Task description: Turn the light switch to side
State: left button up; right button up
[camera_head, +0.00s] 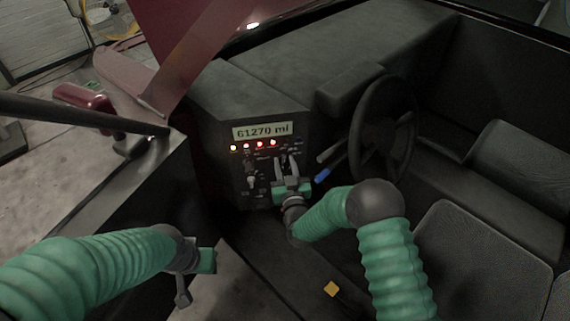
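The control panel (232,160) stands in the middle of the dashboard, with a lit display, a row of lamps and small switches. A switch (252,182) shows at the lower left of the panel; which one is the light switch I cannot tell. My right gripper (288,165) is up at the panel's right part, its fingers pointing at the switches there. The fingers look apart, but whether they touch or straddle a switch is too small to tell. My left gripper (184,298) hangs low at the left, away from the panel, and its fingers are only partly seen.
A steering wheel (384,130) and a blue-tipped lever (322,175) are close to the right of my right gripper. Dark seats (480,255) fill the lower right. A door frame with a dark bar (80,112) is at the left.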

grip_shut()
jog(key=shift+m, duration=0.3)
jog(key=m+b, duration=0.2)
jog(key=m, duration=0.1)
jog(key=shift+d+f, duration=0.1)
jog(key=shift+f, duration=0.05)
jog(key=shift+d+m+b, duration=0.1)
jog(key=shift+m+b, duration=0.9)
jog(key=shift+m, duration=1)
grip_release()
